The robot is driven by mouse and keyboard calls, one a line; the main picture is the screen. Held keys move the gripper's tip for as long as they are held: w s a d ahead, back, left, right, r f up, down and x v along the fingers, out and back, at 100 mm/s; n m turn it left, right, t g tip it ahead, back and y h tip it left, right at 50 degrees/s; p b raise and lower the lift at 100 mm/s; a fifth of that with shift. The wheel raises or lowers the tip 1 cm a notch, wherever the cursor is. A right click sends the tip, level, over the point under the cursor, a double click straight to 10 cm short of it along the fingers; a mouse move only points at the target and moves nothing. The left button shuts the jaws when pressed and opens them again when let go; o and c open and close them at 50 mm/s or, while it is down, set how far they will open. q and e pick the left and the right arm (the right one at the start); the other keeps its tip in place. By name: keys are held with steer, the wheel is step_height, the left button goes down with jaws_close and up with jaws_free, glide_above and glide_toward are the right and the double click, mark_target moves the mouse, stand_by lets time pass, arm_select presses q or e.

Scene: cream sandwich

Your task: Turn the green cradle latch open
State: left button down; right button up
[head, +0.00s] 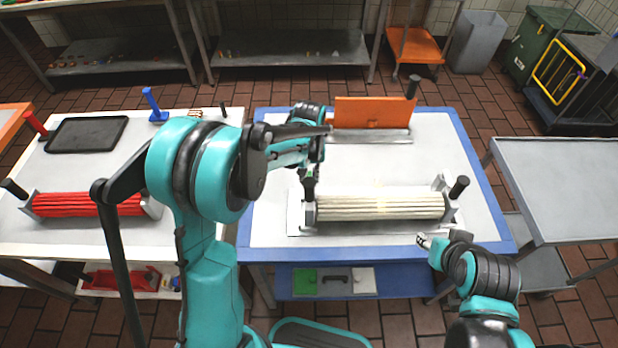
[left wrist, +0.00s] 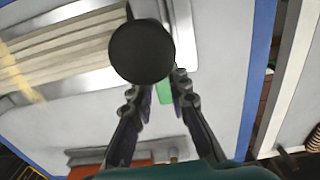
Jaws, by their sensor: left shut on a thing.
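A metal cradle (head: 382,224) holding a bundle of cream rods (head: 380,205) lies on the blue-edged table. My left gripper (head: 309,182) is at the cradle's left end. A round black knob (left wrist: 140,52) stands in front of the fingertips in that view. My right gripper (head: 424,240) is near the table's front right edge, apart from the cradle; its jaw opening is too small to judge.
A black-knobbed handle (head: 459,188) stands at the cradle's right end. An orange panel (head: 372,112) stands upright behind on the table. A left table (head: 90,235) carries red rods (head: 88,205) and a black tray (head: 87,134). A grey cart (head: 565,185) stands right.

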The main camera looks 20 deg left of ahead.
arm_select(q)
steer(key=shift+m, duration=0.3)
steer(key=shift+w+a+m, duration=0.4)
steer(key=shift+a+m, duration=0.35)
steer(key=shift+m, duration=2.15)
steer(key=shift+w+a+m, duration=0.45)
steer(key=shift+a+m, duration=0.25)
steer(key=shift+m, duration=2.2)
steer(key=shift+w+a+m, duration=0.4)
steer(key=shift+a+m, duration=0.35)
steer(key=shift+m, duration=2.15)
steer(key=c, duration=1.4)
jaws_free()
steer(key=shift+c, duration=0.2)
step_height(320, 180, up, 12)
